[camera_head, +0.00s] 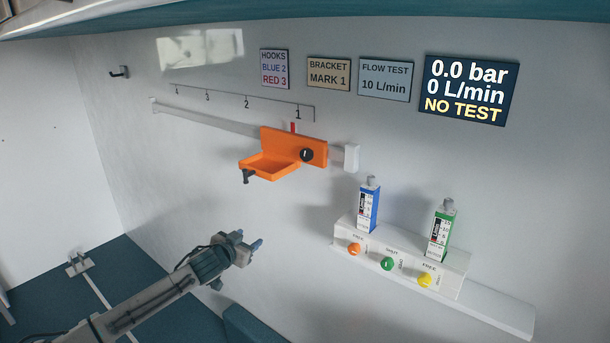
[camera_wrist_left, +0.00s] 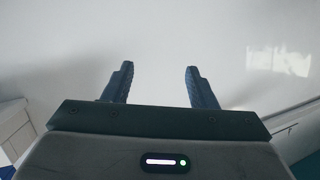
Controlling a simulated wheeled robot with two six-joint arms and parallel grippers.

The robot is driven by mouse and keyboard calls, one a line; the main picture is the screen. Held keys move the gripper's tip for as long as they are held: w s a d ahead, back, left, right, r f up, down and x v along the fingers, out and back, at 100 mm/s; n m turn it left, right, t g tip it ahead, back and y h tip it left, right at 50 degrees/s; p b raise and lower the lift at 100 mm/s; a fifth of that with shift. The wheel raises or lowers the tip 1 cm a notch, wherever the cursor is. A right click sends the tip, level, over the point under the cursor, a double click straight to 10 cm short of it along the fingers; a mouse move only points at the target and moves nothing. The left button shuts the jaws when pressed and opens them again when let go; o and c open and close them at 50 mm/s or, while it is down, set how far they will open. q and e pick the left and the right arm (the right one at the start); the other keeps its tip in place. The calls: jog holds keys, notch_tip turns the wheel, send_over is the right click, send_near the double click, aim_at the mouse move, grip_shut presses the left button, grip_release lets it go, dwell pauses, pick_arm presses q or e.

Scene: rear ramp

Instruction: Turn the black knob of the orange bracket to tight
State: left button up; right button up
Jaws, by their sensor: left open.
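The orange bracket (camera_head: 270,144) sits on the grey rail (camera_head: 210,118) on the wall. Its red pointer (camera_head: 293,127) stands below mark 1 of the scale. The black knob (camera_head: 306,155) is on the right part of the bracket's plate, with a small pale mark on its face. My left gripper (camera_head: 248,242) is open and empty, below and left of the bracket, well apart from it. In the left wrist view my left gripper (camera_wrist_left: 160,84) has its two fingers apart with only pale wall beyond. My right gripper is not in view.
A flow meter block (camera_head: 345,228) with blue and green meters and orange, green and yellow knobs stands lower right. A sign reads "BRACKET MARK 1" (camera_head: 328,73); a display (camera_head: 465,90) reads 0.0 bar, 0 L/min, NO TEST. The wall below the bracket is clear.

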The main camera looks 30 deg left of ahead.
pick_arm(q)
jog(key=d+r+m+t+h, duration=0.15)
jog(key=d+r, duration=0.25)
jog(key=r, duration=0.6)
jog(key=m+t+h, duration=0.2)
jog(key=h, duration=0.1)
send_near(304, 156)
jog(key=w+p, duration=0.3)
jog(key=w, duration=0.1)
jog(key=w+p, duration=0.2)
jog(key=w, duration=0.1)
jog(key=shift+w+d+p, duration=0.1)
jog(key=shift+d+p, duration=0.2)
jog(key=shift+w+d+f+p, duration=0.1)
jog(key=shift+w+p, duration=0.2)
jog(key=shift+w, duration=0.7)
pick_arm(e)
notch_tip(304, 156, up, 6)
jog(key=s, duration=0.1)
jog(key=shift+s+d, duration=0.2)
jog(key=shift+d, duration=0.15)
